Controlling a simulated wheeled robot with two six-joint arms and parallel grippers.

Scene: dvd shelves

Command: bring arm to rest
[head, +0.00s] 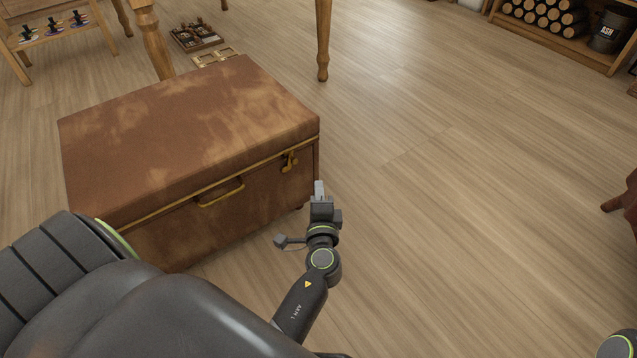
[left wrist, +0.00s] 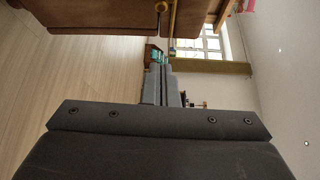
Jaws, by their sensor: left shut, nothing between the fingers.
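My left gripper (head: 319,190) is shut and empty in the head view, its fingertips pointing away from me. It is in front of the right front corner of a brown leather trunk (head: 190,140), near the brass latch. In the left wrist view the two grey fingers (left wrist: 161,84) lie together, with nothing between them. The trunk (left wrist: 100,12) also shows at the top of that view. My right gripper is not in view; only a bit of dark, rounded hardware shows at the bottom right corner of the head view.
The trunk's lid is closed, with a brass handle (head: 221,194) on its front. Wooden table legs (head: 323,40) stand behind it, near a small tray (head: 196,37) on the floor. A log shelf (head: 560,35) is at the back right. The wooden floor (head: 460,200) right of my gripper is clear.

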